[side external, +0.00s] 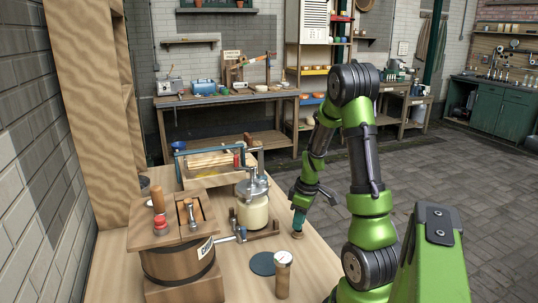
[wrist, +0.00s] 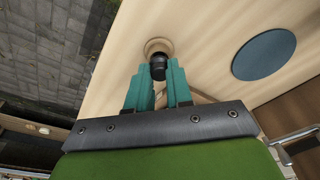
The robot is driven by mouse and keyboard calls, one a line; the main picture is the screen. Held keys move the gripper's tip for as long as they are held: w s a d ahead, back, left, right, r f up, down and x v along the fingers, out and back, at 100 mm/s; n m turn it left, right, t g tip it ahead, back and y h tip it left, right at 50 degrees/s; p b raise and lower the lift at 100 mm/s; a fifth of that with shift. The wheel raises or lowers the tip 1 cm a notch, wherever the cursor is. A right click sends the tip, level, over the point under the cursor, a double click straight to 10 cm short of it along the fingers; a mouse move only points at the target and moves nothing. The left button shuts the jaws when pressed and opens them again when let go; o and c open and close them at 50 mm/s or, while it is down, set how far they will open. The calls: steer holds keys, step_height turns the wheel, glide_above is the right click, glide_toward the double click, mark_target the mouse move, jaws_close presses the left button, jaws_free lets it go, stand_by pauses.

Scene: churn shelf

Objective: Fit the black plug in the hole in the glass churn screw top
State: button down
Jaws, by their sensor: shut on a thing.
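My gripper (side external: 300,222) has teal fingers and points down near the right edge of the bench. In the wrist view its fingers (wrist: 156,88) are closed on the black plug (wrist: 158,68). The plug is at or just above a small round wooden stand (wrist: 158,46); I cannot tell if they touch. The stand also shows under the fingers in the side view (side external: 297,236). The glass churn (side external: 252,212), with pale contents, stands upright to the left of my gripper. Its grey screw top (side external: 252,187) is on; the hole cannot be made out.
A dark blue disc (side external: 262,264) and a wooden shaker (side external: 283,272) are in front. A blue-framed rack (side external: 205,150) stands behind the churn.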

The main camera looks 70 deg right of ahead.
step_height(320, 180, up, 8)
steer(key=shift+w+f, duration=0.1)
steer(key=w+r, duration=1.1)
steer(key=r, duration=0.2)
steer(key=shift+n, duration=0.4)
steer(key=shift+w+a+f, duration=0.1)
steer(key=shift+a+f, duration=0.05)
steer(key=shift+f, duration=1.05)
steer(key=shift+a+f, duration=0.1)
steer(key=shift+f, duration=1.05)
steer(key=shift+f, duration=1.25)
steer(key=shift+r, duration=0.1)
steer(key=c, duration=0.9)
jaws_free()
steer(key=shift+c, duration=0.2)
steer(key=shift+c, duration=0.5)
steer(key=shift+c, duration=1.4)
